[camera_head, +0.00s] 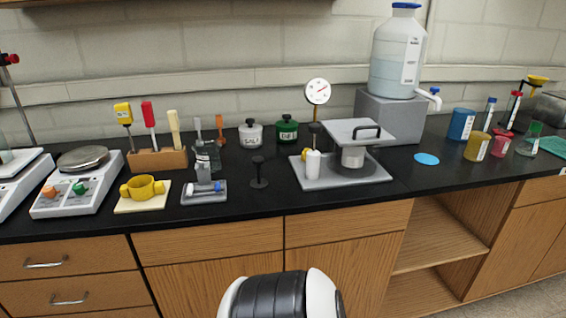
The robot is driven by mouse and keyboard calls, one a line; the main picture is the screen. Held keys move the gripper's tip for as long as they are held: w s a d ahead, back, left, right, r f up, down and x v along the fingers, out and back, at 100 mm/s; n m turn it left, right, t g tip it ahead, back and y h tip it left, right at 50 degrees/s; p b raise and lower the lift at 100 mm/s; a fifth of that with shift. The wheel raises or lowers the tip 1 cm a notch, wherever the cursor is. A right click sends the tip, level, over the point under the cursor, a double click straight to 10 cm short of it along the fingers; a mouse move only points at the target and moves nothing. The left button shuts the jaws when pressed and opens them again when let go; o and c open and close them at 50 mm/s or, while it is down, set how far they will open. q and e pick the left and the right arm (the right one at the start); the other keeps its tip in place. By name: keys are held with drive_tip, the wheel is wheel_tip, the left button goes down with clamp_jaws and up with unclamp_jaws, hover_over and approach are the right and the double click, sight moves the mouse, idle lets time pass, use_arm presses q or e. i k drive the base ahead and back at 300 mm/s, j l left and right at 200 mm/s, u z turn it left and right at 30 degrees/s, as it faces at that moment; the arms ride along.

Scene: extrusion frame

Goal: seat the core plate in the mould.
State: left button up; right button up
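No part is clearly marked as the core plate or the mould, and I cannot tell for certain which they are. A yellow ring-shaped piece with side lugs (142,187) sits on a cream plate (128,207) on the bench. Farther right, a grey plate with a black handle (345,131) rests above a metal cylinder (352,157) on a grey base plate (345,183). Neither of my grippers is in view.
A dial gauge (317,91) stands beside the grey base plate. A balance (80,180) and a tool block (157,160) are at left. A water carboy (392,60) stands on a grey block, with coloured beakers right. Bare black bench lies along the front edge.

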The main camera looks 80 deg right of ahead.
sight(140, 189)
drive_tip(key=z, duration=2.55)
